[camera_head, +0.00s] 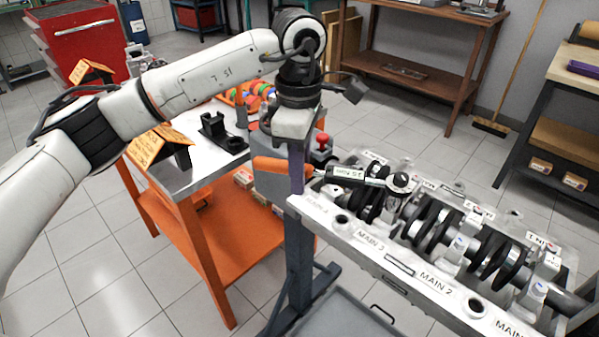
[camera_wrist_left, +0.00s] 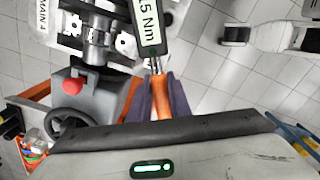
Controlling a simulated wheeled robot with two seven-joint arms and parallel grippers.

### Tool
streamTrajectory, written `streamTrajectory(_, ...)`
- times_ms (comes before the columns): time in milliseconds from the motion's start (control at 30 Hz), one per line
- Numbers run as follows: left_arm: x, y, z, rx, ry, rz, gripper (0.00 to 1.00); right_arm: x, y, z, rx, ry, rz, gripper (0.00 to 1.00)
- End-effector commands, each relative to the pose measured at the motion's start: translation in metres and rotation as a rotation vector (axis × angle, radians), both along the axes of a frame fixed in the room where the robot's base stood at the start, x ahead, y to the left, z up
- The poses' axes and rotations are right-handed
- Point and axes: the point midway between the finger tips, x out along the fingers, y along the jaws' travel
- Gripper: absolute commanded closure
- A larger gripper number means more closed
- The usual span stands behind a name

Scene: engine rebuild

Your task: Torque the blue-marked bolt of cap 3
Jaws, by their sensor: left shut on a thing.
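My left gripper (camera_head: 296,172) is shut on the orange handle of the torque wrench (camera_head: 345,174). The wrist view also shows my gripper (camera_wrist_left: 161,98) around the handle, with the wrench's display (camera_wrist_left: 149,25) reading a number ending in "5 Nm". The wrench lies over the engine block (camera_head: 400,262), its round head near the crankshaft between the MAIN 4 and MAIN 3 labels. The head covers part of the cap there, so I cannot tell whether it sits on a bolt. No blue mark shows clearly beneath it. A cap with a small blue mark (camera_head: 459,243) stands farther right. My right gripper is out of view.
An orange workbench (camera_head: 215,255) with a black fixture (camera_head: 222,133) and orange signs stands left of the block. A grey machine with a red knob (camera_head: 322,138) is just behind the wrench handle. A red tool cabinet (camera_head: 85,42) and a wooden shelf (camera_head: 425,75) are farther back.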

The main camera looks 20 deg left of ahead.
Motion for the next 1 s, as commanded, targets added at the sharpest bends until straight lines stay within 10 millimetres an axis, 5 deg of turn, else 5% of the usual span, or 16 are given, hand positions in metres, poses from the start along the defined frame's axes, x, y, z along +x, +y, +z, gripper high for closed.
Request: streamTrajectory(1000, 0.0067, 0.0002, 0.0019, -0.002, -0.004, -0.036, 1.0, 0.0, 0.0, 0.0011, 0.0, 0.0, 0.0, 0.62)
